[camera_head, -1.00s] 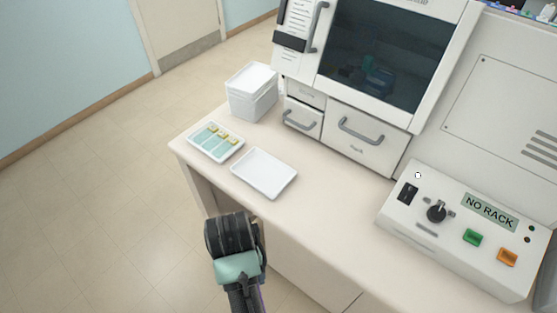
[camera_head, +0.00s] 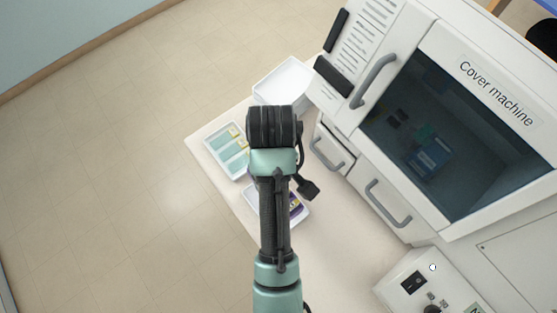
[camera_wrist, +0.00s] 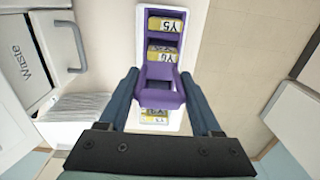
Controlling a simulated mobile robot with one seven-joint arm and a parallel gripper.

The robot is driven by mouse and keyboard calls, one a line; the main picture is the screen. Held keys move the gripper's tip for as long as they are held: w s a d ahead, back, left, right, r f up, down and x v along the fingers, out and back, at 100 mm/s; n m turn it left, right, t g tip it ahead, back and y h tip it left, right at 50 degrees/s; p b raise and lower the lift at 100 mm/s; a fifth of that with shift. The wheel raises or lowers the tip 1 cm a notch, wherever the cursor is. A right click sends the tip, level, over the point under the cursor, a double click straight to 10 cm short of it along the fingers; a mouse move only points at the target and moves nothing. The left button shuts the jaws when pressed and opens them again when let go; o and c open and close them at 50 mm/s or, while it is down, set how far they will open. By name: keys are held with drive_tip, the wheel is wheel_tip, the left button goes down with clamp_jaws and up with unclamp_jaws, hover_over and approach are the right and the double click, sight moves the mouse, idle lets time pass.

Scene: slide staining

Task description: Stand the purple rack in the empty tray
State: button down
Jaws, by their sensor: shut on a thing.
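The purple rack (camera_wrist: 142,62) holds slides with yellow labels. In the head view a bit of it (camera_head: 296,207) shows beside my arm. My gripper (camera_wrist: 160,76) is shut on the rack's near end, one finger on each side. The white tray (camera_wrist: 139,28) lies beneath the rack, its rim showing along both sides. In the head view its left corner (camera_head: 249,190) shows and my arm covers much of it. The rack looks upright and over the tray; I cannot tell whether it touches the tray floor.
Another white tray (camera_head: 212,131) with yellow-labelled slides lies just beyond. White stacked containers (camera_head: 280,72) stand behind it. The cover machine (camera_head: 455,130) with its drawers stands close on the right.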

drive_tip(key=shift+f, duration=0.15)
drive_tip(key=f+p, duration=0.1)
drive_tip(key=f, duration=0.3)
drive_tip(key=shift+s, duration=0.2)
drive_tip(key=shift+w+f+p, duration=0.15)
drive_tip(key=shift+f+p, duration=0.45)
drive_tip(key=shift+f, duration=2)
drive_tip(key=shift+f, duration=0.1)
drive_tip(key=shift+c, duration=0.4)
unclamp_jaws()
wheel_tip(320, 180, up, 12)
drive_tip(key=shift+r, duration=0.15)
